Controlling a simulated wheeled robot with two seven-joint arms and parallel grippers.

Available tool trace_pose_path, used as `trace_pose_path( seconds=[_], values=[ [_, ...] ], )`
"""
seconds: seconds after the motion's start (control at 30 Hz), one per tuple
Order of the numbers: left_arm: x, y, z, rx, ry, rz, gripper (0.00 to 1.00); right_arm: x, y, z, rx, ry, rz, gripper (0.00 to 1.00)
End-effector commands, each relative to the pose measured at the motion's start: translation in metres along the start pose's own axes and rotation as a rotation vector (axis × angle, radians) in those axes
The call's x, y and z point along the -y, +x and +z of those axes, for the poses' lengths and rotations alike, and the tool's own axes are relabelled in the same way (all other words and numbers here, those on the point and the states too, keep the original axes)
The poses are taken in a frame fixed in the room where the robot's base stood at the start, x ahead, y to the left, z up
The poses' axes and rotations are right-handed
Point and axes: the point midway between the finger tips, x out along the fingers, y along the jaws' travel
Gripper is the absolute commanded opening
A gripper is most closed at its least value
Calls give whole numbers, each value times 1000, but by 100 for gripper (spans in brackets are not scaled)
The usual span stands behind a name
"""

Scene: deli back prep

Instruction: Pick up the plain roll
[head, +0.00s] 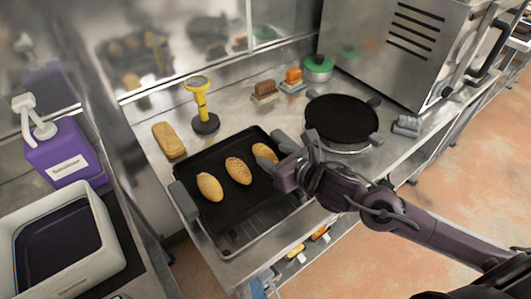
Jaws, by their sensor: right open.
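Three golden oval rolls lie in a row on a black baking tray (215,222): a left roll (209,186), a middle roll (238,170) and a right roll (262,151). The middle one shows dark marks on top. The left one looks smoother, but I cannot tell for sure which is plain. My right gripper (266,160) reaches in from the right, open, with its fingers at the right roll and covering part of it. I cannot tell whether they touch it. My left gripper is not in view.
A brown loaf-shaped item (168,140) and a yellow-topped stand (201,105) are behind the tray. A steel oven (390,50) bounds the back right.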

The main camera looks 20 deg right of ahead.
Motion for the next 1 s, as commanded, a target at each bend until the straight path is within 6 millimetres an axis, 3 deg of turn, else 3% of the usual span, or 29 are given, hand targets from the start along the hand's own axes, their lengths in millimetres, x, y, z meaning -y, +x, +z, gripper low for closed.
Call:
trace_pose_path(
  seconds=[0.17, 0.3, 0.47, 0.63, 0.9, 1.0],
  values=[
    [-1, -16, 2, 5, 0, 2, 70, 2, 23, 2, 1, 7, -1, 52],
    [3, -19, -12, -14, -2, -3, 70, 3, 40, 0, 1, 4, -1, 52],
    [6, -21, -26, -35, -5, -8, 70, 2, 46, -2, 0, 2, 1, 52],
    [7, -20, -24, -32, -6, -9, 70, 2, 46, -3, 0, 1, 0, 52],
    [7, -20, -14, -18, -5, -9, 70, 2, 46, -2, 0, 1, 0, 18],
    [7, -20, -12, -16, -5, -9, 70, 3, 46, -2, 1, 2, 0, 18]
  ],
)
